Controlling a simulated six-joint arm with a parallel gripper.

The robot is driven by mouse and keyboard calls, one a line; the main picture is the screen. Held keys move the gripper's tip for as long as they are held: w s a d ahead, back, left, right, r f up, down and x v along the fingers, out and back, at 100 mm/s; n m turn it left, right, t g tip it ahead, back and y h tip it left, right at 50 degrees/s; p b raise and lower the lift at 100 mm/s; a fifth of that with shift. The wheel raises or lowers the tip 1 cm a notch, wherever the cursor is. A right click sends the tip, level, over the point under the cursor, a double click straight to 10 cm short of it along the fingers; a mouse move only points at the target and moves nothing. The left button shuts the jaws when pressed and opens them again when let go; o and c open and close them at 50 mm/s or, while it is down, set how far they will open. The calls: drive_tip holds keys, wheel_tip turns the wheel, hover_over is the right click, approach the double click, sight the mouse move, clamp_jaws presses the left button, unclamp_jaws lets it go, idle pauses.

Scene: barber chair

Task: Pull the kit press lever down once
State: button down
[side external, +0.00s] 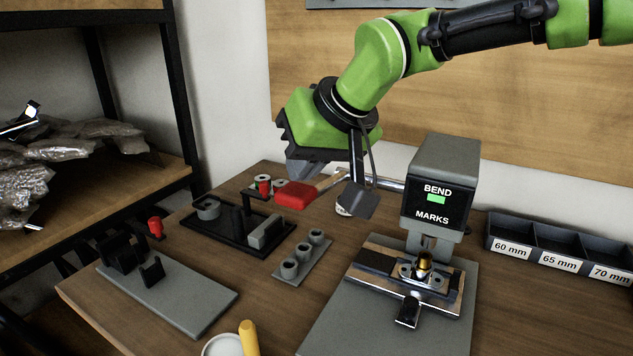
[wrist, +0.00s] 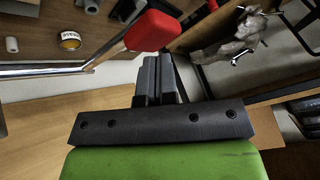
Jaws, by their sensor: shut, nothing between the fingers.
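The press (side external: 446,170) is a grey housing with a "BEND MARKS" panel, at the right of the bench in the side view. Its lever is a metal rod (side external: 392,183) with a red grip (side external: 294,195), sticking out to the left at a raised height. The red grip (wrist: 152,30) also shows in the wrist view, with the rod (wrist: 50,70) running left. My gripper (side external: 303,172) is shut and empty, just above the red grip. Its fingertips (wrist: 158,62) appear right beside the grip in the wrist view; I cannot tell whether they touch it.
Below the press, a brass piece (side external: 425,260) sits in a fixture. Labelled bins (side external: 537,262) stand at the right. A black tray (side external: 222,236), a block with round holders (side external: 301,256) and a grey plate fixture (side external: 190,300) lie left. A yellow-handled tool (side external: 248,338) is in front.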

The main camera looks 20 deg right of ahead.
sight(310, 196)
drive_tip(key=shift+s+a+f, duration=0.15)
drive_tip(key=shift+f, duration=1.2)
drive_tip(key=shift+s+a+f, duration=0.1)
drive_tip(key=shift+f, duration=1.35)
drive_tip(key=shift+w+d+r, duration=0.15)
drive_tip(key=shift+r, duration=1.2)
drive_tip(key=shift+w+d+r, duration=0.1)
drive_tip(key=shift+d+r, duration=0.05)
drive_tip(key=shift+r, duration=1.2)
wheel_tip(310, 196, up, 6)
drive_tip(key=w+d, duration=0.1)
drive_tip(key=shift+d, duration=0.15)
drive_tip(key=shift+w, duration=0.1)
